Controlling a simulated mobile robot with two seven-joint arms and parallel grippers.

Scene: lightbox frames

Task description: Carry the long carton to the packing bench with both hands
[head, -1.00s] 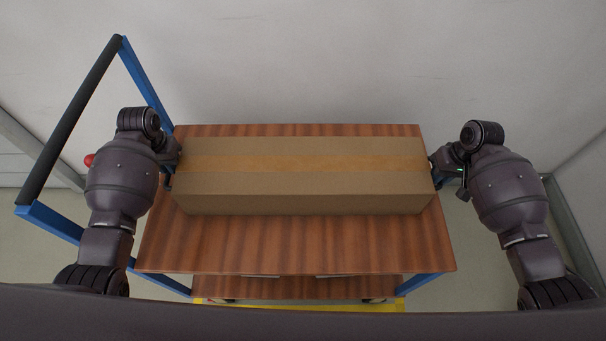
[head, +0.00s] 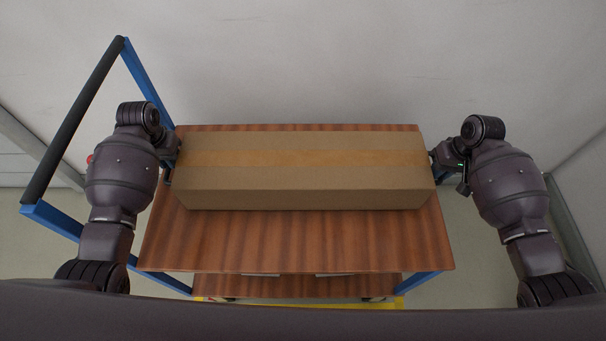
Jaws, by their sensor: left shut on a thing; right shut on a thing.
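The long carton (head: 305,173) is a closed brown box with a tan tape strip along its top. It lies lengthwise across, or just above, the wooden top of a blue-framed cart; I cannot tell whether its underside touches. My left gripper (head: 170,166) is at the carton's left end, shut on it. My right gripper (head: 436,164) is at the right end, shut on it. The fingers are mostly hidden by the wrists and the carton's ends. I see no packing bench in view.
The cart's wooden top (head: 300,242) is bare in front of the carton. The cart's blue handle with a black grip (head: 73,125) rises at the left, close to my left arm. A pale wall (head: 300,60) stands behind the cart. Yellow floor marking shows below.

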